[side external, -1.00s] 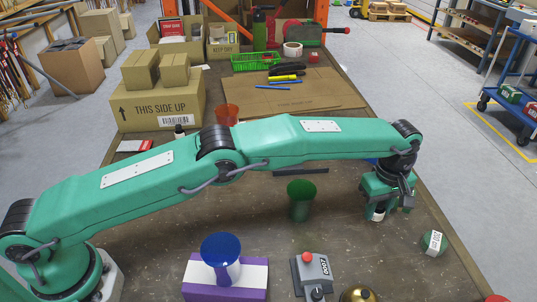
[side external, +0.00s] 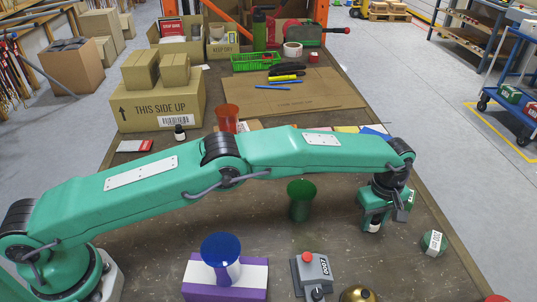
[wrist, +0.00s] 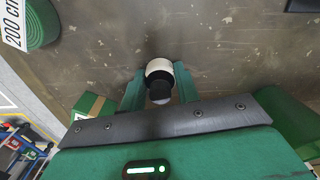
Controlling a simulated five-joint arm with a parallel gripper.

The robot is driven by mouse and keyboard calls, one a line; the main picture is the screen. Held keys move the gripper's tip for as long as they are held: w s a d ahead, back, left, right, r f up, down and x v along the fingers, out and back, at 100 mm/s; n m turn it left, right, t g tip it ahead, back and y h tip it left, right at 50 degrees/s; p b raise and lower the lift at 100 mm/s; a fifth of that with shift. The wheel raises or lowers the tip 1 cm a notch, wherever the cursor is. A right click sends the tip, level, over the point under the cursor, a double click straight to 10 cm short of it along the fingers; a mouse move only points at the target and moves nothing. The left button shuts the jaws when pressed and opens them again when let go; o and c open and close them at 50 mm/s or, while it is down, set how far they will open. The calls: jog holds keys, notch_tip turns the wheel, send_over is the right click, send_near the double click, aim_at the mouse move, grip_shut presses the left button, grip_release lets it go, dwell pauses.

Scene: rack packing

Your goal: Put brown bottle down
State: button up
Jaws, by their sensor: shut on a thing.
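The brown bottle (side external: 374,227) is small and dark with a white label. It shows below my gripper (side external: 375,217) at the right side of the table in the side external view. In the wrist view the bottle (wrist: 159,69) sits between the two green fingers of my gripper (wrist: 160,82), its dark cap toward the camera. My gripper is shut on it. The bottle looks about upright and close to the tabletop (side external: 340,235). I cannot tell whether its base touches the table.
A green tape roll (side external: 433,242) lies right of my gripper. A small green box (side external: 404,208) is close beside it. A green cup (side external: 301,200) stands to the left. A grey control box (side external: 312,270) is in front. Bare tabletop lies between them.

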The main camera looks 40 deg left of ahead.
jog(key=o, duration=1)
jog(key=shift+f, duration=0.1)
jog(key=shift+r, duration=0.2)
jog(key=shift+r, duration=5.95)
